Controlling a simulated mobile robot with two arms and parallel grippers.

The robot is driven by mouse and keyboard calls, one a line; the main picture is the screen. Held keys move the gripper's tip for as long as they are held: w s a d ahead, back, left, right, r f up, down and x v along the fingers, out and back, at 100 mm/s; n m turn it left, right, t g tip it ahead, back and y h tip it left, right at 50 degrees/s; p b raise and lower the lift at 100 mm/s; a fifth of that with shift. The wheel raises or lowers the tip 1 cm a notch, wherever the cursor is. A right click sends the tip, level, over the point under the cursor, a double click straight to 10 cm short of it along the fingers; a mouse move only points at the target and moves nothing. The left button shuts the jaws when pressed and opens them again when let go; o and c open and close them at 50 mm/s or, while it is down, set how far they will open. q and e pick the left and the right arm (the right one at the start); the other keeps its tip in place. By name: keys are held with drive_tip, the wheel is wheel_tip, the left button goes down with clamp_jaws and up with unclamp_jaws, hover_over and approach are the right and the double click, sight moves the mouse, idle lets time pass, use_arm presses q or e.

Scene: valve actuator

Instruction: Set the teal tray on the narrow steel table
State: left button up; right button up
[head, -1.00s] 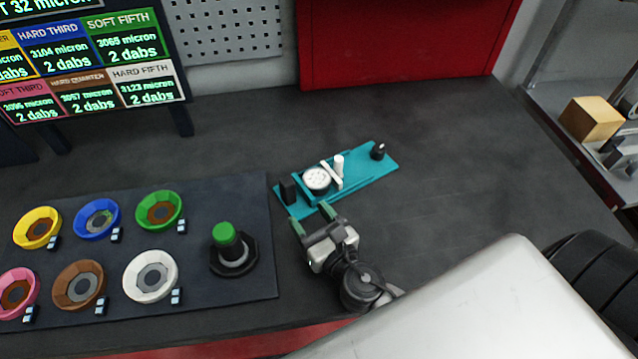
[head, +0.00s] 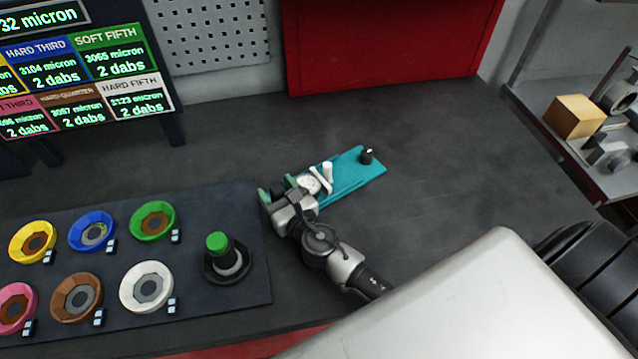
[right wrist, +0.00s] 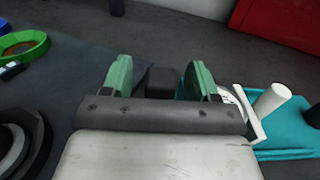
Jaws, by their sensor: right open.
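The teal tray (head: 358,172) lies on the dark bench top, carrying a round white dial (head: 308,184), a white peg (head: 328,171) and a black knob (head: 366,156) at its far right end. My right gripper (head: 276,188) is open at the tray's left end and hides part of it. In the right wrist view the green fingers (right wrist: 160,80) stand on either side of a black upright block (right wrist: 160,84), with nothing clearly gripped. The tray (right wrist: 285,125) shows at right there. A grey metal table or shelf (head: 540,105) stands at the right. My left gripper is not in view.
A dark panel (head: 200,290) with several coloured bowls and a green-topped post (head: 218,245) lies left of my right gripper. A wooden block (head: 574,116) and metal parts sit on the grey surface at right. The bench right of the tray is clear.

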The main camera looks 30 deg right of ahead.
drive_tip(key=shift+s, duration=0.1)
clamp_jaws()
drive_tip(key=shift+r, duration=0.15)
